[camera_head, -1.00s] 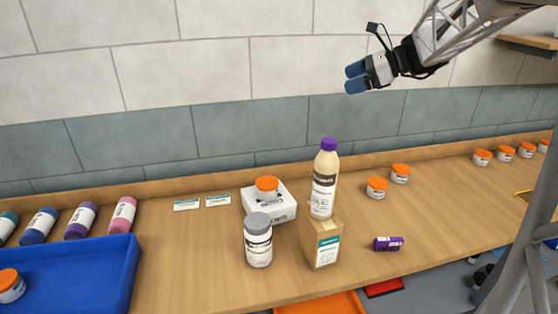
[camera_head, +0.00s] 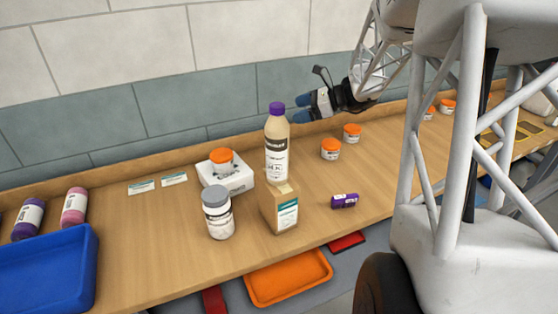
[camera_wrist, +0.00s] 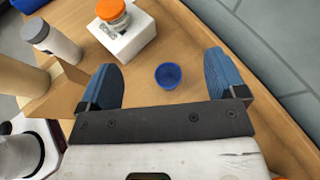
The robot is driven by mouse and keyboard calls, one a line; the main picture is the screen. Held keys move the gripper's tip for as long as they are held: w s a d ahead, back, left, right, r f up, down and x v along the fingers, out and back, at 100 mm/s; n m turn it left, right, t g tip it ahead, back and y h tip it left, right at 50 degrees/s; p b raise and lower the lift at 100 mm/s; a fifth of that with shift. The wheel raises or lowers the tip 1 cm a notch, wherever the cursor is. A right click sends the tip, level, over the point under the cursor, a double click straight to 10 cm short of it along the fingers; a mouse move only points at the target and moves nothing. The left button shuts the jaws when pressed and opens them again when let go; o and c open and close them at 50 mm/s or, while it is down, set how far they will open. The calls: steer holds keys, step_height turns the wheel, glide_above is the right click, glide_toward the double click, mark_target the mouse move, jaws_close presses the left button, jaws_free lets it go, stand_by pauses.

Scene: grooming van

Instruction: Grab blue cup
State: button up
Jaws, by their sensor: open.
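A small round blue cup (camera_wrist: 168,75) stands on the wooden counter in the wrist view, its open mouth facing the camera. It appears between my two blue fingers in that picture, with gaps on both sides and nothing gripped. My gripper (camera_wrist: 160,66) is open and empty. In the head view my gripper (camera_head: 303,108) is above the back of the counter, to the right of the purple-capped bottle (camera_head: 276,150). I cannot make out the cup in the head view; it may be hidden behind the bottle and cardboard box.
A white box (camera_head: 232,178) carrying an orange-lidded jar (camera_head: 221,162) stands near the cup. A grey-capped bottle (camera_head: 219,215) and a cardboard box (camera_head: 284,212) under the purple-capped bottle stand in front. The wall rises behind the counter (camera_head: 150,240).

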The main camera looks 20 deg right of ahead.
step_height(320, 180, down, 16)
steer(key=shift+r, duration=0.25)
steer(key=shift+x, duration=1.3)
steer(key=shift+a, duration=0.1)
steer(key=shift+x, duration=2.55)
steer(key=shift+w+r, duration=0.15)
steer(key=c, duration=1)
